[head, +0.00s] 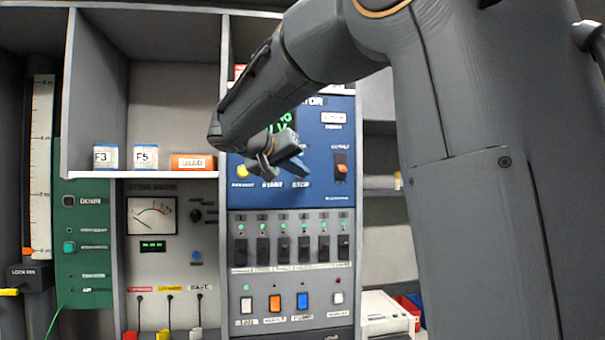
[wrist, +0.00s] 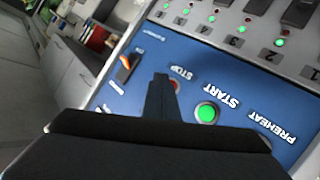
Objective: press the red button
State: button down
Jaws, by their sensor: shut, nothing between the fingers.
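The red button (wrist: 176,86) is on the blue panel (wrist: 228,87), beside the STOP label, in the wrist view. My gripper (wrist: 161,80) is shut and empty, and its dark fingers cover part of the button. Whether they touch it I cannot tell. In the head view my gripper (head: 296,163) is in front of the blue panel (head: 325,186), above the STOP label. The red button is hidden behind it there.
A green START button (wrist: 207,113) is close beside the red one. A yellow button (head: 242,171) is at the panel's left. An orange rocker switch (head: 341,169) is at the right. A row of black switches (head: 282,250) is below. A shelf (head: 150,174) juts out at left.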

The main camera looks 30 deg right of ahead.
dwell(0.3)
jog(key=shift+w+d+b, duration=0.15)
jog(key=shift+w+b, duration=0.3)
jog(key=shift+b, duration=0.1)
jog(key=shift+w+d, duration=0.1)
jog(key=shift+w, duration=0.3)
dwell(0.5)
jog(key=shift+s+b, duration=0.15)
jog(key=shift+b, duration=0.25)
jog(key=shift+s+a+b, duration=0.2)
jog(key=shift+s+b, duration=0.45)
jog(key=shift+s, duration=0.1)
jog(key=shift+s+a+b, duration=0.25)
jog(key=shift+s+b, duration=0.3)
jog(key=shift+s, duration=0.2)
jog(key=shift+s+a+b, duration=0.25)
jog(key=shift+s+b, duration=0.3)
jog(key=shift+s, duration=0.25)
jog(key=shift+s+a+b, duration=0.25)
jog(key=shift+s+b, duration=0.3)
jog(key=shift+s, duration=0.2)
